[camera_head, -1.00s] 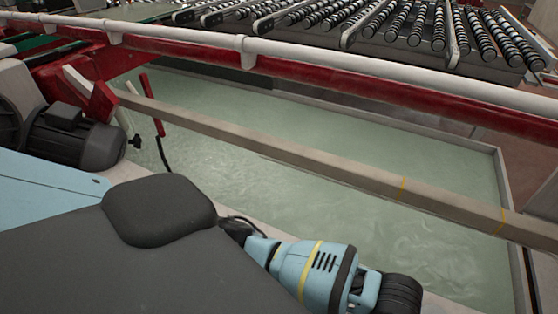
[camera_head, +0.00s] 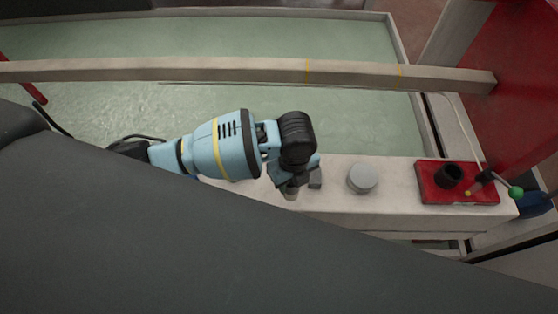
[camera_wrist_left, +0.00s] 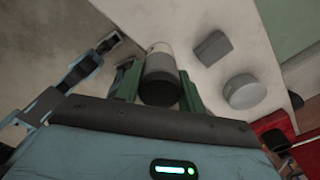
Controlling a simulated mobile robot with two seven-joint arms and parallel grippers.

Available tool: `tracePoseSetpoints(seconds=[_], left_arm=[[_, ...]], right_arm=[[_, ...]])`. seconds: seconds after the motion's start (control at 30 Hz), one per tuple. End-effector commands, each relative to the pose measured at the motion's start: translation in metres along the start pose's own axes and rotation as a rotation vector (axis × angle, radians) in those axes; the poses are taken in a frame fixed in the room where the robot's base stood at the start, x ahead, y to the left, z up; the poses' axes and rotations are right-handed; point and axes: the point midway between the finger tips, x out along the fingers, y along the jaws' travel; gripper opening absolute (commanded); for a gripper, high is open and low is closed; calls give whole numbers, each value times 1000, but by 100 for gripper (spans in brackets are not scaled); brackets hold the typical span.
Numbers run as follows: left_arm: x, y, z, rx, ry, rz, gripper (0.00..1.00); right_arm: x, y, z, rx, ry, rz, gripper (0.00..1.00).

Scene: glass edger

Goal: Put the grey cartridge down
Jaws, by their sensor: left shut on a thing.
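The grey cartridge (camera_wrist_left: 160,72) is a cylinder with a paler far end, held between the green fingers of my left gripper (camera_wrist_left: 161,90) in the left wrist view. In the head view my left gripper (camera_head: 291,184) points down at the white ledge (camera_head: 335,202), close to its front edge. Only a small part of the cartridge (camera_head: 291,194) shows there, below the gripper. I cannot tell whether it touches the ledge. My right gripper is not in view.
A small dark grey block (camera_head: 315,178) stands just right of the gripper, then a round grey lidded piece (camera_head: 362,178). Farther right is a red tray (camera_head: 432,191) with a black cup (camera_head: 449,175) and a green-knobbed lever (camera_head: 515,192). A water basin (camera_head: 220,45) with a beam lies behind.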

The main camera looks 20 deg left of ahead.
Motion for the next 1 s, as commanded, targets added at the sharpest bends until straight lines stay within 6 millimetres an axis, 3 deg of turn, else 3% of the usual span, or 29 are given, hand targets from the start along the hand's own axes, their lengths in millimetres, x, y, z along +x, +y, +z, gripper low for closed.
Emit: tracePoseSetpoints(seconds=[0.1, 0.3, 0.57, 0.67, 0.83, 1.0], left_arm=[[3, -4, 29, -5, -3, 1, 17], [6, -8, 56, -1, -1, 0, 17], [6, -9, 63, 0, -1, -1, 17], [7, -10, 74, -3, -1, 0, 17], [33, -10, 74, 0, 1, 3, 17], [42, -10, 74, 1, 0, 0, 17]], right_arm=[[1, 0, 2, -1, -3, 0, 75], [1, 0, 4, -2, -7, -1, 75], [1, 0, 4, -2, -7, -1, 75], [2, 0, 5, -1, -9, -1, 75], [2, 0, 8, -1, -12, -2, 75], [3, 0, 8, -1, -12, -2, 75]])
